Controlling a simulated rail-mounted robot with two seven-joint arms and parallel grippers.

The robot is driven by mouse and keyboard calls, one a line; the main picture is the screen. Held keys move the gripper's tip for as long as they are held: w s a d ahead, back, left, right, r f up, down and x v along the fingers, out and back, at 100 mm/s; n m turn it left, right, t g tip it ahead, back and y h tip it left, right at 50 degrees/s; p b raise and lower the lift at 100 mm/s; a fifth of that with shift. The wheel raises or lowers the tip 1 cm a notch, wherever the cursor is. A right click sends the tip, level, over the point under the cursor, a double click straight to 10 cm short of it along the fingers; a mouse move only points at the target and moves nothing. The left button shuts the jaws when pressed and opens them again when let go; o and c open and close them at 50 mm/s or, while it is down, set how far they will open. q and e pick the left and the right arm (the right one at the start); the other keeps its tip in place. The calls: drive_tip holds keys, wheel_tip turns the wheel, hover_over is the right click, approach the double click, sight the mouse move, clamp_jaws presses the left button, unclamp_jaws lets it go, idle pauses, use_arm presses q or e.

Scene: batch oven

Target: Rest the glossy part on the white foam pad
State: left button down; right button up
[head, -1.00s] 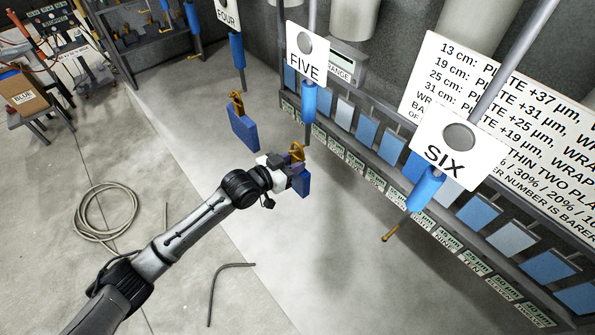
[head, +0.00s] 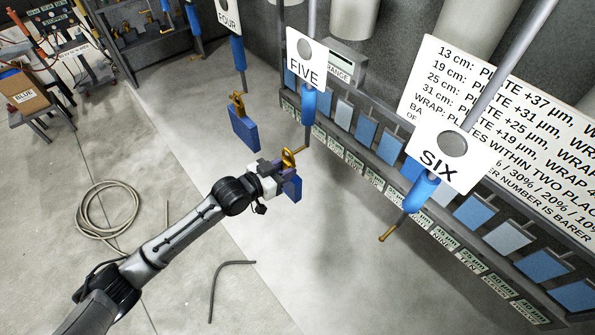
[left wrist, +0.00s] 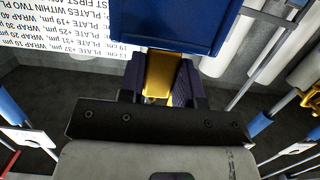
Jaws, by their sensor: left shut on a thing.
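My left gripper (head: 279,172) is shut on the brass hanger (head: 289,157) of a blue block-shaped part (head: 293,187), just below the rod marked FIVE. In the left wrist view the brass piece (left wrist: 160,75) sits between the two dark fingers, with the blue part (left wrist: 183,22) beyond them. The brass hook end (head: 302,149) of rod FIVE is close to the hanger; I cannot tell whether they touch. A similar blue part (head: 244,128) hangs by brass under rod FOUR. I cannot tell which is glossy. No white foam pad is recognisable. My right gripper is not in view.
Rod SIX (head: 421,192) hangs at right with an empty brass hook. A rack of blue and grey sample plates (head: 366,131) runs along the wall. A coiled hose (head: 107,207) lies on the floor at left. A box marked BLUE (head: 24,94) sits on a stand.

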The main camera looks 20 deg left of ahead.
use_arm(q)
drive_tip(key=f+p+v, duration=0.1)
drive_tip(key=p+v, duration=0.2)
drive_tip(key=v, duration=0.5)
drive_tip(key=shift+s+a+f+p, duration=0.25)
drive_tip(key=shift+s+p, duration=0.05)
drive_tip(key=shift+s, duration=0.1)
idle(1.2)
